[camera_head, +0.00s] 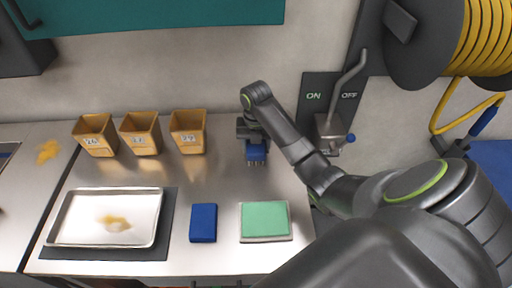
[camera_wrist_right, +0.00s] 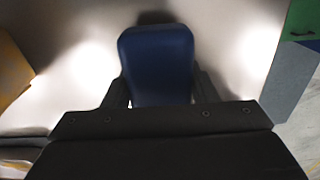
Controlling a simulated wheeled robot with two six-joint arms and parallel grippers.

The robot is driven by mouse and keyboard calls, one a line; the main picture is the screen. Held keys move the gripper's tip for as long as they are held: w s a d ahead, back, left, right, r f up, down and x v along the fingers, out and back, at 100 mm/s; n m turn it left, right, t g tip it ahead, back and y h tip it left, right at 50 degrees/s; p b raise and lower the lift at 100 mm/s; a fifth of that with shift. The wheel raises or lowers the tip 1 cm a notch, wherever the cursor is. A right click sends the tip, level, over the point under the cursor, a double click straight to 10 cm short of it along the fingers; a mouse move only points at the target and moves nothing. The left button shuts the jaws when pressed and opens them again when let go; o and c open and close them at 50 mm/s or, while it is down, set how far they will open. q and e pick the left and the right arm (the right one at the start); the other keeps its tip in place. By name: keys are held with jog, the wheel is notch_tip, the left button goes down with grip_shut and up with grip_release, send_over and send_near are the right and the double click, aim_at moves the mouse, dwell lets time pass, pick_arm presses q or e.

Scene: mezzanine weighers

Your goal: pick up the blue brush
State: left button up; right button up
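The blue brush (camera_head: 256,153) is at the back right of the steel counter, with its bristles pointing down. My right gripper (camera_head: 253,142) is above it with its fingers on the brush's sides. In the right wrist view the brush's dark blue body (camera_wrist_right: 157,62) fills the space between the two fingers (camera_wrist_right: 160,92), which press against it on both sides. Whether the bristles touch the counter or hang just above it, I cannot tell. My left gripper is not in view.
Three tan bins (camera_head: 188,133) stand at the back left of the counter. A metal tray (camera_head: 57,220) with a yellowish spill lies front left on a dark mat (camera_head: 165,228). A blue block (camera_head: 203,222) and a green pad (camera_head: 264,218) lie in front. An ON/OFF lever (camera_head: 349,72) is on the wall.

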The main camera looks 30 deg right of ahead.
jog(key=shift+c, duration=1.2)
jog(key=shift+r, duration=0.6)
notch_tip(320, 180, up, 9)
jog(key=p, duration=0.8)
jog(key=shift+f, duration=0.1)
